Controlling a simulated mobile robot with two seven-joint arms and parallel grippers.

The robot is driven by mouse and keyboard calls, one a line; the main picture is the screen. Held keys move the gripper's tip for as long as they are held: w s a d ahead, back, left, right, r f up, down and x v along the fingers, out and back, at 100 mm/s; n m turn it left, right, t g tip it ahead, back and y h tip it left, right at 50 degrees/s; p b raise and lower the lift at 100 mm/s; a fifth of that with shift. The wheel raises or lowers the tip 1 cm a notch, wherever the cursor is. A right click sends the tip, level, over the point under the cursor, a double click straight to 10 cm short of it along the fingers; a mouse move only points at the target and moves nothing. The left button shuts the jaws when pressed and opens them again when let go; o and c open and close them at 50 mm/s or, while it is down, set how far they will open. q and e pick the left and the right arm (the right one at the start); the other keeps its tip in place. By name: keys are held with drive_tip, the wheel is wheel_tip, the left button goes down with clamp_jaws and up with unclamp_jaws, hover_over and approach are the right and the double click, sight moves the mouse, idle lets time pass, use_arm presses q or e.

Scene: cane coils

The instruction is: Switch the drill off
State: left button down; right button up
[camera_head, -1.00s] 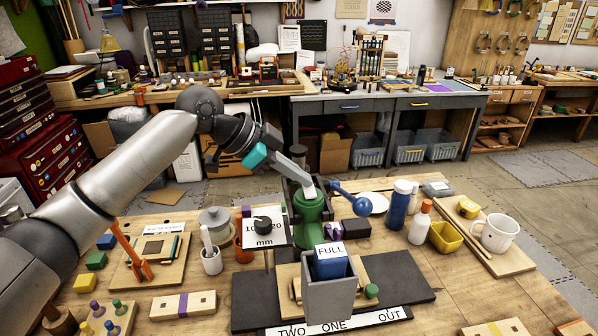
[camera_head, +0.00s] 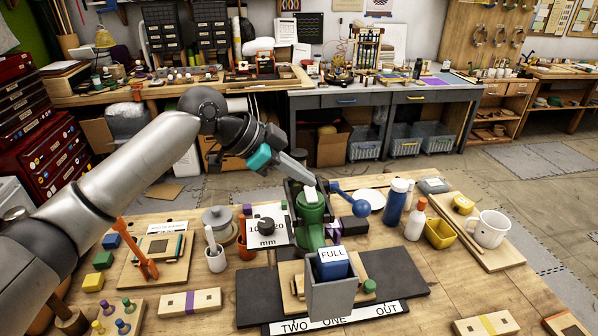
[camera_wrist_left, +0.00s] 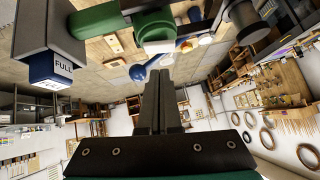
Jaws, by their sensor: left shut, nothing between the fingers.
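The drill (camera_head: 312,222) is a green machine standing behind the grey holder on the table. It has a white piece (camera_head: 309,196) on top and a blue ball-ended lever (camera_head: 361,208) on its right. My left gripper (camera_head: 304,184) is shut and empty, its tips right beside the white top piece. In the left wrist view the shut fingers (camera_wrist_left: 160,78) point at the drill's white piece (camera_wrist_left: 157,47), with the blue ball (camera_wrist_left: 138,72) beside them. I cannot tell whether the tips touch the drill. My right gripper is not in view.
A grey box (camera_head: 330,297) holding a blue block marked FULL (camera_head: 332,263) stands in front of the drill. Bottles (camera_head: 396,203), a yellow tub (camera_head: 440,232) and a mug (camera_head: 488,229) are to the right.

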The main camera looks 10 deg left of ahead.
use_arm(q)
drive_tip(key=shift+s+a+r+p, duration=0.1)
drive_tip(key=shift+r+p, duration=0.2)
drive_tip(key=shift+r, duration=0.25)
drive_tip(key=shift+s+a+r+p, duration=0.1)
drive_tip(key=shift+r+p, duration=0.15)
drive_tip(key=shift+r, duration=0.25)
drive_tip(key=b+v, duration=0.2)
drive_tip(key=v, duration=0.7)
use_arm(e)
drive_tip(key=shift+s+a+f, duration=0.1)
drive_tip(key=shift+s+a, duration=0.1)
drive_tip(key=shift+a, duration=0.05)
use_arm(q)
drive_tip(key=shift+s, duration=0.1)
